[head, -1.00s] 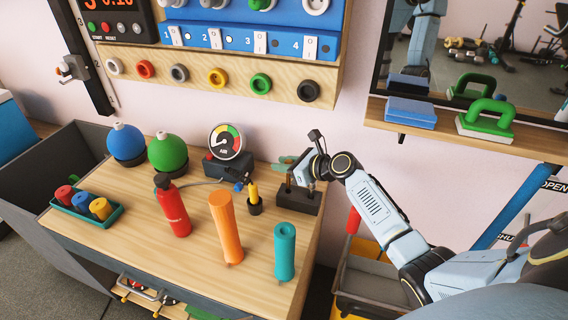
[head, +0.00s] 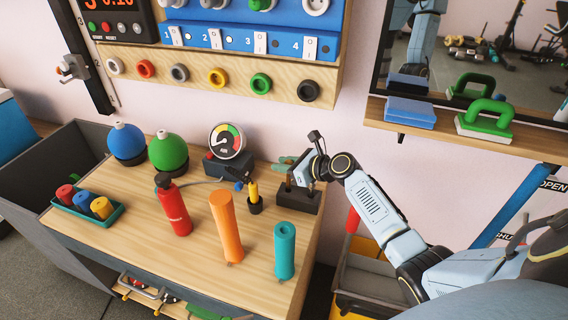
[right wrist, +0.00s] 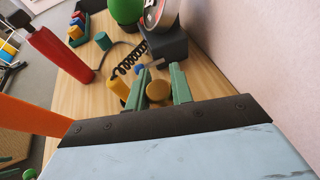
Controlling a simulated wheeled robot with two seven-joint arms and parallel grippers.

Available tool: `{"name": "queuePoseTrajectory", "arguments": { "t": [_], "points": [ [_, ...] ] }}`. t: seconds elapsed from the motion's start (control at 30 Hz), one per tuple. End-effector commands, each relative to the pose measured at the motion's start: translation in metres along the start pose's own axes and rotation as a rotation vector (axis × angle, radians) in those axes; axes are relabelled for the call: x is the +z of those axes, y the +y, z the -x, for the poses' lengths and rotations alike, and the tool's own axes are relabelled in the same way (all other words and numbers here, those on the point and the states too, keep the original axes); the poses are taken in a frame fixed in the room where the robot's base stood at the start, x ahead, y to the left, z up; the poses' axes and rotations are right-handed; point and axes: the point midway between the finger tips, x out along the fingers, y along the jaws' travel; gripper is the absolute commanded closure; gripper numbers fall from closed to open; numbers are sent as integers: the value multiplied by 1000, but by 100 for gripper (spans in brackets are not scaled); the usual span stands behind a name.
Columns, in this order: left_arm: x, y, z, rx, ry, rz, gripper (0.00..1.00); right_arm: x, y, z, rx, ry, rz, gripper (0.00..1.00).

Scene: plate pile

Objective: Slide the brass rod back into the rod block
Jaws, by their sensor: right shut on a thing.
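The rod block (head: 298,203) is a dark block at the right back corner of the wooden bench, near the wall. My right gripper (head: 302,178) is just above it in the head view. In the right wrist view its green fingers (right wrist: 160,86) are shut on the brass rod, whose round end (right wrist: 158,91) shows between them. The gripper hides most of the rod in the head view, and I cannot tell how deep the rod sits in the block. My left gripper is not in view.
A yellow-handled tool in a dark cup (head: 254,200) and the gauge (head: 228,145) stand left of the block. An orange cylinder (head: 226,228), a teal cylinder (head: 285,250) and a red extinguisher (head: 174,210) stand towards the front. The wall is close behind.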

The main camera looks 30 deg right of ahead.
Motion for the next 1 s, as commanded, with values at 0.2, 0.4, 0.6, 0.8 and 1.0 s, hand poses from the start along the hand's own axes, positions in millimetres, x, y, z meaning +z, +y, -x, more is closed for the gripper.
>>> {"name": "queuePoseTrajectory", "arguments": {
  "t": [0.2, 0.4, 0.6, 0.8, 1.0],
  "points": [
    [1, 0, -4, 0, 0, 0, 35, -5, 0, -2, -1, -2, -1, 100],
    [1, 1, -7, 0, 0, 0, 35, -10, 0, -4, -1, -2, -1, 100],
    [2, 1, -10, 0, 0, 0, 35, -14, 0, -6, -1, -1, 0, 100],
    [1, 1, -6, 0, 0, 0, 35, -13, 0, -5, 0, 2, -2, 100],
    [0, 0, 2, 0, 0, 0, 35, -8, 0, -2, 0, 2, -3, 100]
  ]
}}
